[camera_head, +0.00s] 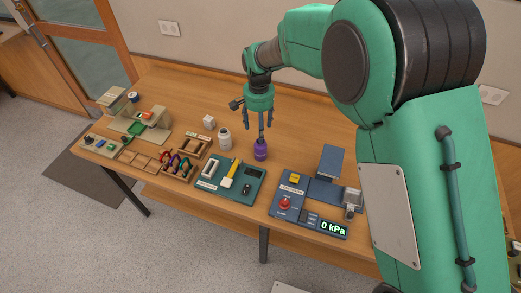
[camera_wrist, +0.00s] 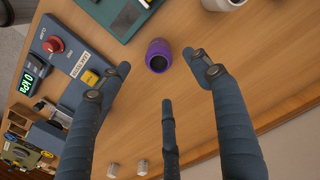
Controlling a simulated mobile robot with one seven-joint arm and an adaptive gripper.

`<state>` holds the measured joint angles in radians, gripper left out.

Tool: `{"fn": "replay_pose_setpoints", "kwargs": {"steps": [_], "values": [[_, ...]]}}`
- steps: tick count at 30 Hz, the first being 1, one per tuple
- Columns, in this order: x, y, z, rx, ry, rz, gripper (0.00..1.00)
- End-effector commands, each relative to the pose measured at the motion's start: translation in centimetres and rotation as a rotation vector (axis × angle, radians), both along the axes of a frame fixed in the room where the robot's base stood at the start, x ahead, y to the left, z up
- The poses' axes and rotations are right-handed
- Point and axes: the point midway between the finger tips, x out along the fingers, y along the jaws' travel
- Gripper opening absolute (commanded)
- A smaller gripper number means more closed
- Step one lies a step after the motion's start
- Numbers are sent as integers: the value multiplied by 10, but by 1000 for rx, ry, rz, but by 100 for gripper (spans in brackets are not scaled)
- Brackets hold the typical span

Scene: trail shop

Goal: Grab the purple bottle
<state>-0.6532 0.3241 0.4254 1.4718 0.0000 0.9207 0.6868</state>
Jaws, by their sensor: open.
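The purple bottle (camera_head: 260,150) stands on the wooden table, in the middle of the head view. It is squat, with a dark opening or top, and it also shows in the wrist view (camera_wrist: 158,56). My gripper (camera_head: 265,133) hangs above it, fingers pointing down. In the wrist view my gripper (camera_wrist: 162,82) has its fingers spread wide and empty. The bottle lies between the outer fingertips in that picture. I see no contact, and the exact gap is hard to judge.
A white bottle (camera_head: 224,139) stands just left of the purple one, with a small white box (camera_head: 209,122) behind it. A green tool tray (camera_head: 231,183) lies in front. A blue pressure panel (camera_head: 309,205) is at right. The table behind is clear.

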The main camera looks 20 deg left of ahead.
Motion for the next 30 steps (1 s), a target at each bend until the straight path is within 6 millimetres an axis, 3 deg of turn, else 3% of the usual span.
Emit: {"fn": "replay_pose_setpoints", "kwargs": {"steps": [11, 24, 30], "values": [[0, 0, -7, 0, 0, 0, 64], [0, -1, -67, 0, 0, 0, 64], [0, -1, -84, 0, 0, 0, 64]]}}
